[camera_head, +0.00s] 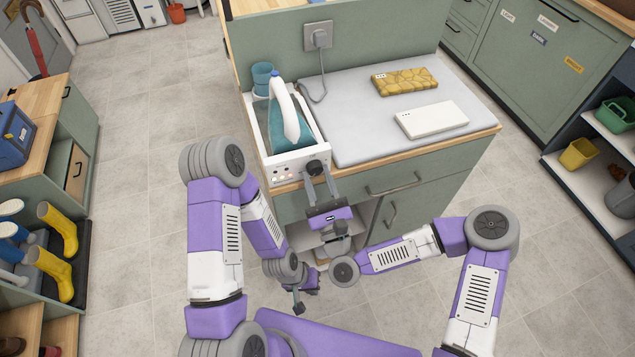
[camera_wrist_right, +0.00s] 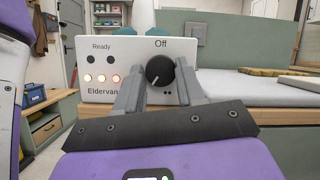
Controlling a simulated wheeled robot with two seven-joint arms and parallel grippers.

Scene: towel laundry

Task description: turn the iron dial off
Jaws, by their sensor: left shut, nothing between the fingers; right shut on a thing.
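The iron station (camera_head: 262,135) stands at the left end of the counter, its white front panel (camera_wrist_right: 100,70) facing me. A teal and white iron (camera_head: 283,110) rests on it. The black dial (camera_head: 314,168) is at the panel's right side. In the right wrist view the dial (camera_wrist_right: 160,70) has its pale pointer mark toward the lower left, and "Off" is printed above it. My right gripper (camera_head: 318,178) is shut on the dial, one finger on each side. My left gripper (camera_head: 299,308) is shut and empty, low in front of the cabinet.
Lamps (camera_wrist_right: 101,78) glow on the panel below "Ready". A grey ironing pad (camera_head: 360,130) carries a yellow patterned folded towel (camera_head: 404,81) and a white box-like item (camera_head: 431,119). A cord runs to a wall socket (camera_head: 318,37). Floor is clear left of the cabinet.

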